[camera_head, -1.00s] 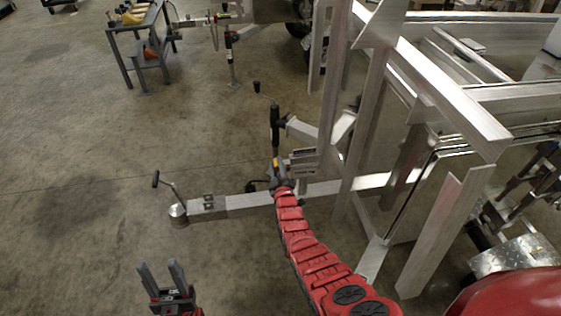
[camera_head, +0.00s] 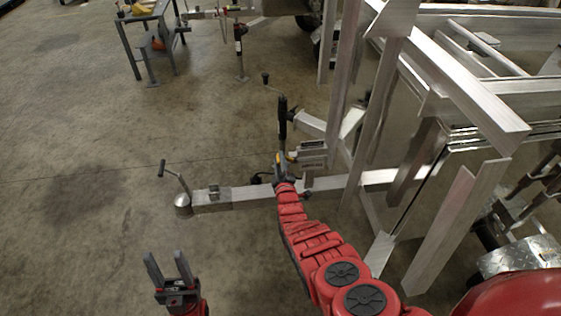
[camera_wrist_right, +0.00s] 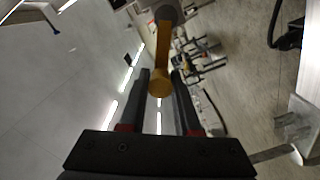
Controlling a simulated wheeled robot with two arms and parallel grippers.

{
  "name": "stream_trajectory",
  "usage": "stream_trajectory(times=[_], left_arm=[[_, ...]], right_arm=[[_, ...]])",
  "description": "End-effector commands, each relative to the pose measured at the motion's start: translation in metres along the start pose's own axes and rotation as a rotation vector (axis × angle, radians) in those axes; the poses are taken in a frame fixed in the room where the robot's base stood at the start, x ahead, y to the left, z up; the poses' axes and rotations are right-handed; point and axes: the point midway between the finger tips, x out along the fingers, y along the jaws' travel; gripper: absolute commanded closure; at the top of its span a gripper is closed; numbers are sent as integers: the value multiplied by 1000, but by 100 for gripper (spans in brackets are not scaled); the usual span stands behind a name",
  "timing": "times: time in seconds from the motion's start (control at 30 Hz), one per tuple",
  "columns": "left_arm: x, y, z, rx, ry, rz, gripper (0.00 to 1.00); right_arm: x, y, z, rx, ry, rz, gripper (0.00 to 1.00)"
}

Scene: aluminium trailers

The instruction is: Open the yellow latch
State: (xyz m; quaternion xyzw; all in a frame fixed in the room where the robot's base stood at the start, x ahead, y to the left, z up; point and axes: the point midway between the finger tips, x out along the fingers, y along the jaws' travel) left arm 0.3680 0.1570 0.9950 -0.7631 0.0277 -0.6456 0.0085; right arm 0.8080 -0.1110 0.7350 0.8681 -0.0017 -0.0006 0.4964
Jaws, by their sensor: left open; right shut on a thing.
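The yellow latch (camera_wrist_right: 163,45) shows in the right wrist view as a yellow bar with a rounded knob at its near end. The knob lies between the fingers of my right gripper (camera_wrist_right: 160,78), which is shut on it. In the head view only a small yellow bit of the latch (camera_head: 291,158) shows beside my right gripper (camera_head: 282,165), at the upright jack on the trailer; my gripper hides most of it. My left gripper (camera_head: 168,268) is open and empty above the floor at the lower left, far from the latch.
The trailer's aluminium tongue (camera_head: 245,195) runs left to a coupler with a crank handle (camera_head: 176,175). Upright aluminium beams (camera_head: 372,115) stand close to the right of my right arm. A grey workbench (camera_head: 150,45) stands at the back left. The floor at left is clear.

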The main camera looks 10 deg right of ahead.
Motion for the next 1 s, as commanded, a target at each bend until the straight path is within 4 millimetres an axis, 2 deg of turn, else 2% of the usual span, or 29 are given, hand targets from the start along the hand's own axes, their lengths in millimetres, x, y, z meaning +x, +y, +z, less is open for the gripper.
stream_trajectory(times=[0.4, 0.97, 1.0], left_arm=[[-17, 1, 3, 0, 0, 0, 50], [-18, 1, 3, 0, 0, 0, 50], [-18, 1, 3, 0, 0, 0, 50]], right_arm=[[0, -13, 1, -169, 1, -1, 100], [0, -13, 2, -200, -1, 0, 100], [0, -13, 2, -200, -1, 0, 65]])
